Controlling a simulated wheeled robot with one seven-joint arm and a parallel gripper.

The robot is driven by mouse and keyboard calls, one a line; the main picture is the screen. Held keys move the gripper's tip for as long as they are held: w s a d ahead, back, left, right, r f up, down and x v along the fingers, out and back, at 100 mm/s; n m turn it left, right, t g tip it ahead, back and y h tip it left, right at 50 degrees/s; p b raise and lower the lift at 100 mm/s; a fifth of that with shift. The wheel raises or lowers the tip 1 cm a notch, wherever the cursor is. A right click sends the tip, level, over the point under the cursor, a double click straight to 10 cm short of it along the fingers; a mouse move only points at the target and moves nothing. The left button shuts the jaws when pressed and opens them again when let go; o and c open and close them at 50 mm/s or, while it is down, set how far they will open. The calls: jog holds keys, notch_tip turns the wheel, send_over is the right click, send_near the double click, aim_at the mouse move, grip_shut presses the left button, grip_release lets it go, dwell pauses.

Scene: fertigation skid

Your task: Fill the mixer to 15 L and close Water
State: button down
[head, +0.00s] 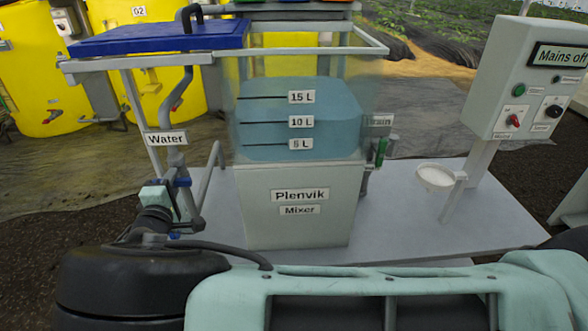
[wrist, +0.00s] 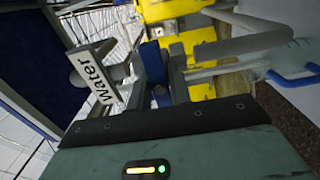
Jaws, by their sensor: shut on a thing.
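The clear mixer tank (head: 298,190) stands in the middle of the head view, with 15 L, 10 L and 5 L marks on its front. Blue liquid (head: 300,132) is in it; the front edge of its surface appears to be near the 10 L line. The Water sign (head: 166,139) is on the pipe left of the tank, and it also shows in the wrist view (wrist: 91,77). My gripper (head: 170,190) is at the pipe below this sign. In the wrist view my gripper (wrist: 157,78) is shut on the blue Water valve handle (wrist: 152,62), partly hidden by the fingers.
The Drain label (head: 377,120) and a green handle (head: 381,152) are at the tank's right. A control box (head: 535,85) reading Mains off stands at the right, with a white dish (head: 436,178) beside its post. Yellow tanks (head: 35,70) stand behind. The grey platform's front is clear.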

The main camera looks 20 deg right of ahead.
jog(key=n+p, duration=0.1)
jog(key=n, duration=0.2)
jog(key=shift+r+p, duration=0.15)
jog(key=shift+p, duration=0.2)
jog(key=n+p, duration=0.1)
jog(key=n, duration=0.3)
jog(key=shift+n, duration=0.3)
jog(key=n+p, duration=0.1)
jog(key=n, duration=0.5)
jog(key=shift+f+n+p, duration=0.2)
jog(key=shift+n+p, duration=0.2)
jog(key=shift+s+f, duration=0.1)
dwell(4.7)
